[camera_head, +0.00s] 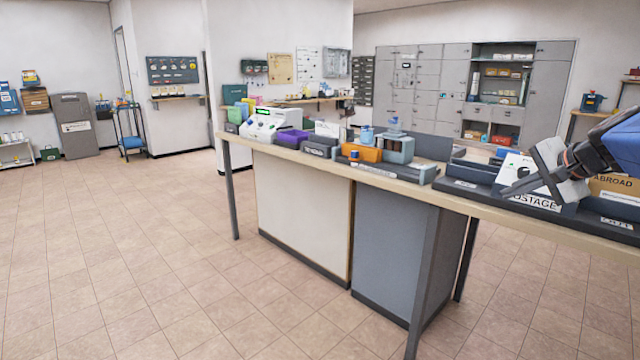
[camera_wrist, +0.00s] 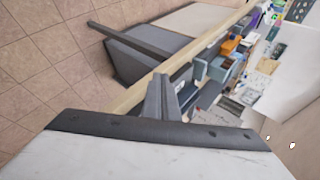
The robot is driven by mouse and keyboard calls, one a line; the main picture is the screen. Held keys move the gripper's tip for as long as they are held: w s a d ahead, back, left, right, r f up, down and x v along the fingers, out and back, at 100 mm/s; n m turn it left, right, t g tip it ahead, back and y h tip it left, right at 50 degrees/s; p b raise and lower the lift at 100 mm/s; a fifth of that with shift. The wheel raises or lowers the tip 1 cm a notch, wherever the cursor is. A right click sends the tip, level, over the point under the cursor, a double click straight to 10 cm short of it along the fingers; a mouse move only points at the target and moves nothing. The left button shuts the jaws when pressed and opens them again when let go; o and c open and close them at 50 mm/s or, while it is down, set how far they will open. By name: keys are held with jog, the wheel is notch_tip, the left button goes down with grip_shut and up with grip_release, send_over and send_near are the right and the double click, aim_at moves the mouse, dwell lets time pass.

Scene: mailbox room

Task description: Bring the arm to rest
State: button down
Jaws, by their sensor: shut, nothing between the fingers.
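My gripper (camera_head: 522,187) is at the right side of the head view, on the end of my blue and dark arm. It hangs over the right end of the long counter (camera_head: 490,212), in front of a tray with a label reading "OSTAGE". Its fingers are together with nothing between them. In the wrist view the closed fingers (camera_wrist: 163,92) point up toward the counter's edge, over the counter side. I cannot tell the exact height of the fingertips above the tray.
Grey lockers (camera_head: 420,85) stand at the back. The tiled floor (camera_head: 120,240) at left is clear.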

jog(key=s+a+f+n+g, duration=0.2)
jog(key=s+a+f+n, duration=0.3)
jog(key=a, duration=0.4)
jog(key=s+a+f+n+g, duration=0.1)
jog(key=s+a+f+n, duration=0.1)
jog(key=s+a+f, duration=0.6)
jog(key=s+a+f+n+g+h, duration=0.1)
jog(key=s+a+f+n, duration=0.1)
jog(key=s, duration=0.4)
jog(key=s+a+f+n, duration=0.2)
jog(key=s+f+n, duration=0.3)
jog(key=s+f, duration=0.1)
jog(key=shift+s+a+f+g+h, duration=0.15)
jog(key=shift+s+a+g+h, duration=0.2)
jog(key=shift+a+g+h, duration=0.05)
